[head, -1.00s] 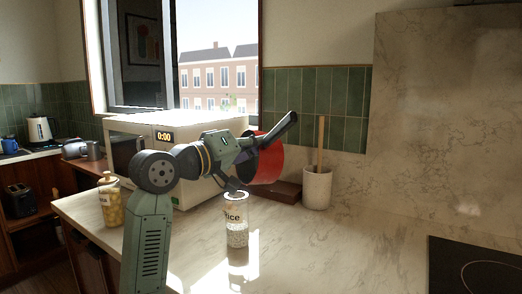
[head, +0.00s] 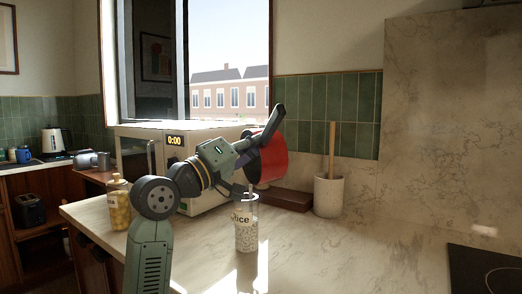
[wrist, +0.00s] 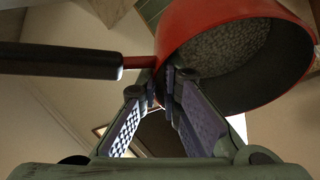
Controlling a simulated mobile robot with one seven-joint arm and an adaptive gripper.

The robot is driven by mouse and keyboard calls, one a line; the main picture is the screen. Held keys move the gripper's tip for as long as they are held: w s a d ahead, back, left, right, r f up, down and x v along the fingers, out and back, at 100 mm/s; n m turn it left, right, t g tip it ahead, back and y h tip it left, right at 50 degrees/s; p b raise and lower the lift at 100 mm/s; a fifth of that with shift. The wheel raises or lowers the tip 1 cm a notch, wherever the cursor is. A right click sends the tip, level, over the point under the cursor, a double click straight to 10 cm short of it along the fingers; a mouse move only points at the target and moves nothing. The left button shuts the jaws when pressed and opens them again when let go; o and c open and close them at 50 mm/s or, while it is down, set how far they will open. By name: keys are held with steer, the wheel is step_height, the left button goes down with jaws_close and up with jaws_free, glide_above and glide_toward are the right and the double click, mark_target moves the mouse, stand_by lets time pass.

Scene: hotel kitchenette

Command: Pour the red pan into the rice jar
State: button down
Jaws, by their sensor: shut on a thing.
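The red pan (head: 272,158) is held in the air above the counter, tilted steeply, with its black handle (head: 277,122) pointing up. In the wrist view the pan (wrist: 215,15) contains pale grains (wrist: 222,50), and its black handle (wrist: 60,62) lies to the left. My gripper (head: 246,158) is shut on the pan near where the handle joins; the fingers (wrist: 172,88) also show in the wrist view. The clear rice jar (head: 246,236), labelled "Rice", stands upright on the counter below the pan and gripper, partly filled with pale grains. I cannot tell whether grains are falling.
A microwave (head: 212,150) stands behind the gripper. A jar of yellow contents (head: 118,208) stands left of my arm. A white crock (head: 328,196) with a wooden tool and a brown block (head: 290,200) stand behind right. The front right counter is clear up to the hob (head: 485,270).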

steer(key=shift+s+a+f+n+t+h+b, duration=0.3)
steer(key=shift+a+n+t+b, duration=0.4)
steer(key=shift+b, duration=0.65)
steer(key=shift+s+a+f+n+t+h+b, duration=0.1)
steer(key=shift+s+a+n+t+h+b, duration=0.3)
steer(key=shift+a+t+b, duration=0.75)
steer(key=shift+s+a+f+n+t+h+b, duration=0.25)
steer(key=shift+n+t+h+b, duration=0.3)
steer(key=shift+b, duration=1.05)
steer(key=shift+a+r+t+y, duration=0.1)
steer(key=shift+t+y, duration=0.15)
steer(key=shift+t, duration=0.05)
